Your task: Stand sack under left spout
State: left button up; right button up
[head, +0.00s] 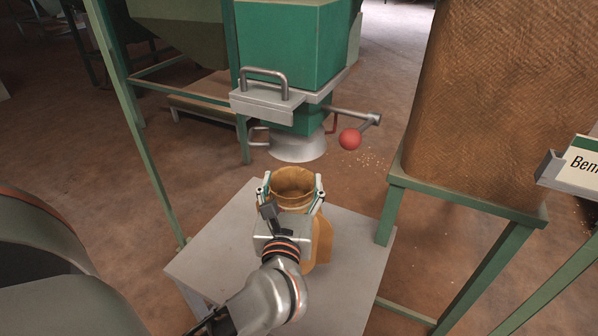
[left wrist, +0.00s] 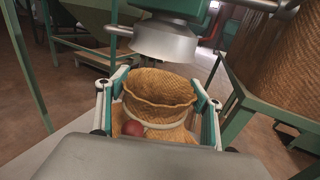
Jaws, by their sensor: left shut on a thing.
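The sack (head: 295,184) is brown and woven, upright, with its round mouth open at the top. My left gripper (head: 292,190) is shut on the sack, with one finger on each side just below the rim. The sack is at the grey table (head: 215,262); my gripper hides part of its body, and I cannot tell whether its base touches the top. The grey metal spout (head: 298,149) hangs under a green hopper, behind and above the sack mouth. In the left wrist view the sack (left wrist: 160,88) is in front of the spout (left wrist: 168,43), with a dark red round piece on its tie. My right gripper is out of view.
A lever with a red ball (head: 349,139) sticks out right of the spout. A large woven bulk (head: 505,90) stands on a green frame to the right. A green post (head: 140,120) rises at the left. The table's left side is clear.

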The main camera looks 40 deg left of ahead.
pick_arm(q)
jog(key=w+a+f+b, duration=0.3)
jog(key=w+a, duration=0.3)
jog(key=w, duration=0.3)
jog(key=shift+a+f, duration=0.35)
jog(key=shift+f, duration=0.05)
jog(key=o, duration=1.5)
jog(key=shift+f, duration=0.1)
jog(key=shift+c, duration=0.2)
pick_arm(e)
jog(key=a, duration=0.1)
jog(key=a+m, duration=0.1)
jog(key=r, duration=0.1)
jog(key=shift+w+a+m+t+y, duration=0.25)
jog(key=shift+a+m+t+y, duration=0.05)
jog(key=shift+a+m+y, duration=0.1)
